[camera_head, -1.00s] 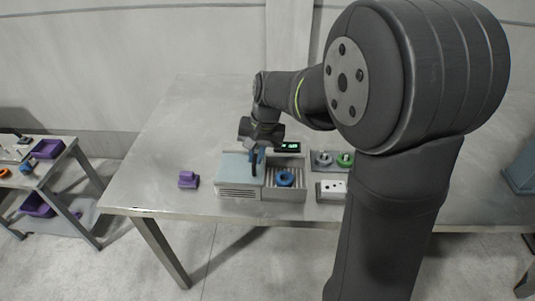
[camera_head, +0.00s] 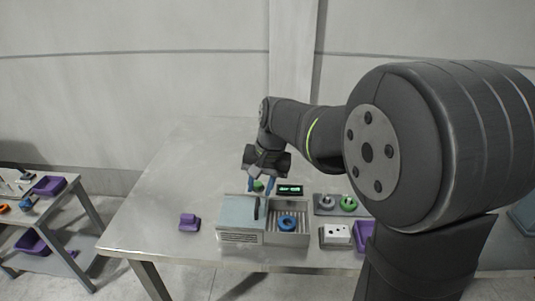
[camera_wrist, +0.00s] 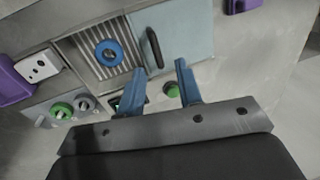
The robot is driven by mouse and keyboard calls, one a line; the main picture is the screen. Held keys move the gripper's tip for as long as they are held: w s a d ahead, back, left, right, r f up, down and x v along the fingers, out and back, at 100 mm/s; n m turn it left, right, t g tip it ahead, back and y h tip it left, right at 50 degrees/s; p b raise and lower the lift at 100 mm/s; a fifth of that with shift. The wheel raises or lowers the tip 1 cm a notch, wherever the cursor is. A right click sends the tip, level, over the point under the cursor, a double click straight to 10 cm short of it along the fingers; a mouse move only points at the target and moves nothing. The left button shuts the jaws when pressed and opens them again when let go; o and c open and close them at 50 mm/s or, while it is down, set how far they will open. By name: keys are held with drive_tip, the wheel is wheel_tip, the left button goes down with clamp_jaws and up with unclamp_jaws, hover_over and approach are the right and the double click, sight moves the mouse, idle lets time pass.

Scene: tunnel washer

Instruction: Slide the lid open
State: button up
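The tunnel washer stands on the metal table. Its pale blue lid (camera_head: 239,211) covers the left half, and the lid also shows in the wrist view (camera_wrist: 187,30). A dark upright handle (camera_head: 256,208) sits near the lid's right edge; it also shows in the wrist view (camera_wrist: 154,47). The right half is uncovered, showing a slatted bed (camera_head: 301,219) with a blue ring (camera_head: 287,224) on it. My gripper (camera_head: 261,185) is above the washer's back edge, apart from the handle. Its two blue fingers are spread and empty in the wrist view (camera_wrist: 160,80).
A green button (camera_wrist: 173,90) and a lit display (camera_head: 289,190) are behind the bed.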

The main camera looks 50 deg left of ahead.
sight(258, 204)
wheel_tip(258, 204, up, 12)
drive_tip(key=w+d, duration=0.1)
drive_tip(key=shift+w+d+r, duration=0.15)
drive_tip(key=shift+w+d, duration=0.15)
drive_tip(key=shift+d, duration=0.05)
idle(0.4)
drive_tip(key=f, duration=0.5)
drive_tip(key=s+a+f, duration=0.1)
drive_tip(key=f, duration=0.5)
drive_tip(key=s+a+f, duration=0.1)
drive_tip(key=f, duration=0.5)
drive_tip(key=shift+s+a+f, duration=0.15)
drive_tip(key=shift+a, duration=0.05)
